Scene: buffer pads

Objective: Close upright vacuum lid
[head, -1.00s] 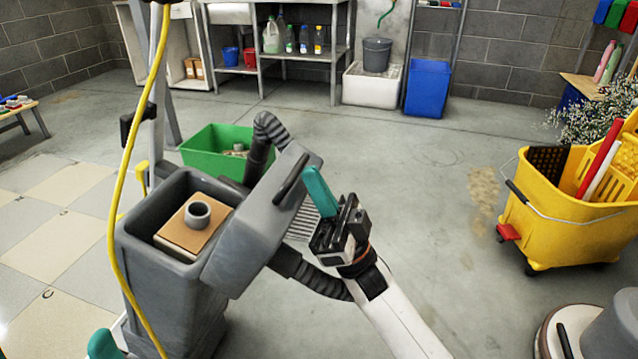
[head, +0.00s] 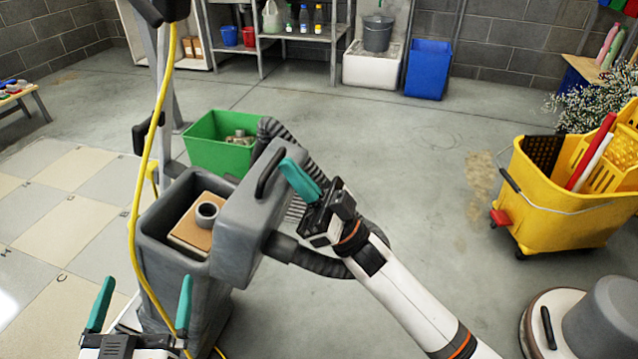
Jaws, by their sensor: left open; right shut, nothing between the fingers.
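The upright vacuum (head: 188,285) stands at the left of centre, a grey box with a tan filter box (head: 190,240) and round port inside. Its grey lid (head: 238,240) hangs open on the right side, tilted, with a dark handle (head: 268,172) on its outer face. My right gripper (head: 292,172) is shut and empty, its teal fingertips at the upper right of the lid, close to the handle; whether they touch it I cannot tell. My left gripper (head: 142,305) is open and empty at the lower left, in front of the vacuum's body.
A yellow cord (head: 146,170) hangs down in front of the vacuum's left side. A green bin (head: 212,145) stands behind it. A ribbed hose (head: 320,263) runs behind the lid. A yellow mop bucket (head: 560,205) is at the right; the floor between is clear.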

